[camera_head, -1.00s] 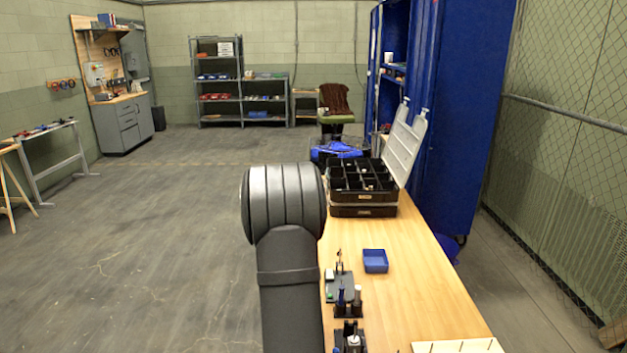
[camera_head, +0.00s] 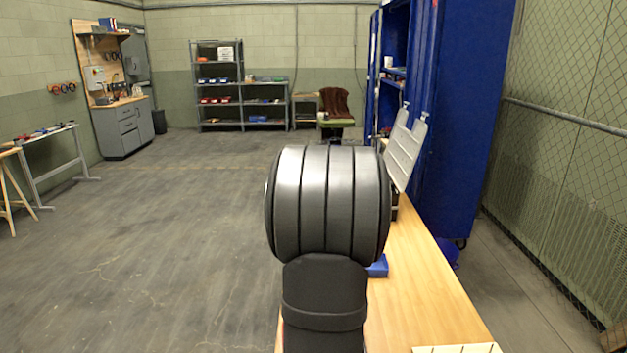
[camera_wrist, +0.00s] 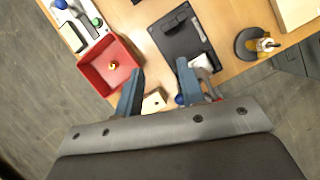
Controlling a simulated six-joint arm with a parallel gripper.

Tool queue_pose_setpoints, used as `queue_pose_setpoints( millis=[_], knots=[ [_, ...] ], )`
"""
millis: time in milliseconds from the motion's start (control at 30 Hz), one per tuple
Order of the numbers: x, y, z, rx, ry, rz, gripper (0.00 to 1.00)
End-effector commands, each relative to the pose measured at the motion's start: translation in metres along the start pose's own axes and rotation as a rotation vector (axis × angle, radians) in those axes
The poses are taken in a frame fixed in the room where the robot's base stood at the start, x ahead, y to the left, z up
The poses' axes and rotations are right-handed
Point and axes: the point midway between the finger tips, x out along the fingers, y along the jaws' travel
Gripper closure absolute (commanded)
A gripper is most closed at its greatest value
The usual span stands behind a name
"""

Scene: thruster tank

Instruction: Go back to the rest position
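My gripper (camera_wrist: 160,80) shows in the wrist view with its two blue-grey fingers apart and nothing held between the tips. It hangs above a wooden tabletop near its edge. A small pale block with a dark hole (camera_wrist: 153,101) appears between the fingers, apparently below them. A red bin (camera_wrist: 91,73) with a small brass piece (camera_wrist: 113,66) in it is left of the fingers. In the head view my dark arm fills the middle and hides much of the bench; my gripper does not show there.
The wrist view shows a black tray (camera_wrist: 172,43), a dark round holder (camera_wrist: 246,45) and a light wooden box (camera_wrist: 297,10). In the head view, the bench (camera_head: 425,290) has a blue bin (camera_head: 378,267) partly hidden. A blue cabinet (camera_head: 465,120) stands right; open floor (camera_head: 170,230) lies left.

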Motion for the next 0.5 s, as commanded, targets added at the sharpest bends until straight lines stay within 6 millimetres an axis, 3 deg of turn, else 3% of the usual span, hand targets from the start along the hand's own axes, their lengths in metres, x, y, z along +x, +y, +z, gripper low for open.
queue_pose_setpoints(
  millis=[233,500],
  knots=[
    [-0.019,-0.042,0.018,0.122,-0.012,-0.062,0.64],
    [-0.028,-0.095,0.010,0.364,0.012,-0.150,0.64]
  ],
)
